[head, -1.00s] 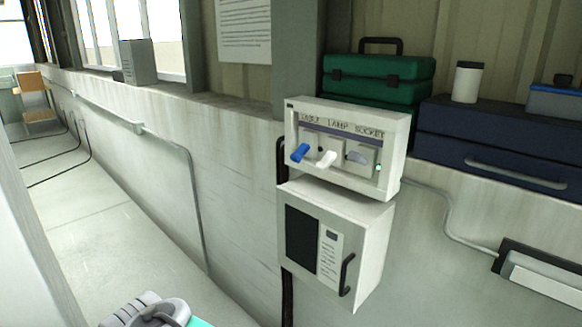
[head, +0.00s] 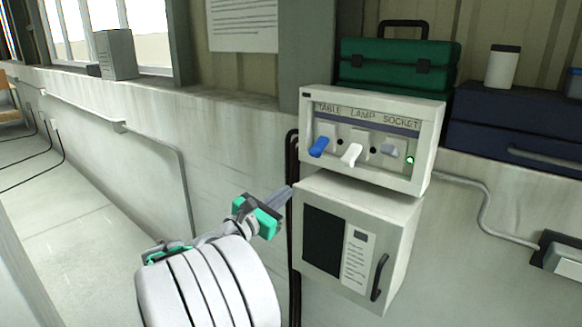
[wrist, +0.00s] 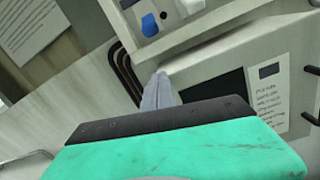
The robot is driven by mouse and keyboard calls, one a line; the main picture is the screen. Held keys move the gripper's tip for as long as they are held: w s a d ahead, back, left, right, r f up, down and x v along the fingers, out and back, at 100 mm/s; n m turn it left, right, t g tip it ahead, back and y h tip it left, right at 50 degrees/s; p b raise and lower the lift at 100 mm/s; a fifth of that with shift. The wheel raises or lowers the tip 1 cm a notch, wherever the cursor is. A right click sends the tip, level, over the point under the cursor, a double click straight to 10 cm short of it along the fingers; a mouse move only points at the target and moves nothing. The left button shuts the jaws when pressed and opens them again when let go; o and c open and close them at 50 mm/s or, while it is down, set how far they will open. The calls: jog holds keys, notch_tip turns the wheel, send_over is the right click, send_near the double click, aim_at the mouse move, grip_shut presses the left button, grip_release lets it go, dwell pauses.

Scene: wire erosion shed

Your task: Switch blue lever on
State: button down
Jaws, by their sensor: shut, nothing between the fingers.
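The blue lever (head: 319,147) is the leftmost of three levers on the white switch panel (head: 437,112), under the word TABLE. It points down and toward me. It also shows near the top of the wrist view (wrist: 150,26). The white lever (head: 351,154) sits beside it under LAMP, and a grey lever (head: 389,150) under SOCKET, with a green light (head: 410,160) at its right. My gripper (head: 289,190) is shut and empty, below and left of the blue lever and apart from it. Its closed fingers show in the wrist view (wrist: 158,90).
A white cabinet (head: 397,225) with a dark window and handle hangs right below the panel. Dark cables (head: 292,160) run down the wall at its left. Green toolboxes (head: 395,68) and a navy case (head: 510,125) stand on the ledge behind. Open floor lies left.

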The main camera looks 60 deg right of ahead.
aim_at(319, 147)
jog(key=shift+s+d+r+n+g+h, duration=0.2)
jog(key=shift+r+n+g+h, duration=0.1)
jog(key=shift+r+n+h, duration=0.25)
jog(key=shift+s+d+r+n+g+h, duration=0.25)
jog(key=shift+r+n, duration=0.2)
jog(key=shift+r, duration=0.25)
jog(key=shift+a, duration=0.1)
jog(key=p+x, duration=0.1)
jog(key=x, duration=0.9)
jog(key=shift+p, duration=0.3)
jog(key=shift+r, duration=0.1)
